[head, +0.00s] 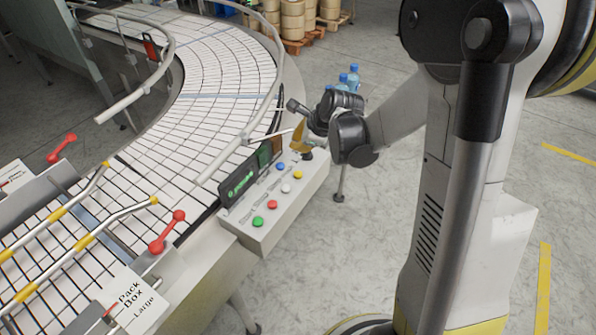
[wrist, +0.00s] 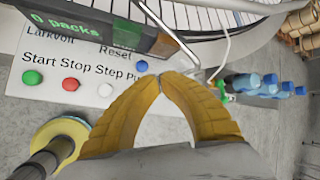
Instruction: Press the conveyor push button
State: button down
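The control panel (head: 262,236) is a light box on the conveyor's side. It carries a green button (head: 257,221), red button (head: 272,204), white button (head: 285,188), yellow button (head: 298,174) and blue button (head: 280,167). In the wrist view, the green (wrist: 32,77), red (wrist: 71,83), white (wrist: 105,89) and blue (wrist: 142,66) buttons show near labels "Start Stop Step Pu..." and "Reset". The yellow button is not visible there. My gripper (head: 298,145) is above the panel's far end, its yellow fingertips (wrist: 179,78) together with nothing between them. Contact with the panel cannot be told.
A display (wrist: 85,25) reading "0 packs" stands behind the buttons. A curved guide rail (head: 240,145) runs near my gripper along the conveyor (head: 215,85). Blue bottles (head: 353,78) stand beyond my arm. The floor to the right is mostly clear.

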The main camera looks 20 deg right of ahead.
aim_at(297, 171)
jog(key=shift+f, duration=0.1)
notch_tip(297, 171, down, 8)
jog(key=b, duration=0.5)
jog(key=shift+r+b, duration=0.25)
jog(key=shift+b, duration=0.05)
jog(key=shift+f+b, duration=0.55)
jog(key=shift+f, duration=0.05)
dwell(0.7)
jog(key=shift+f+b, duration=0.4)
jog(key=shift+b, duration=0.15)
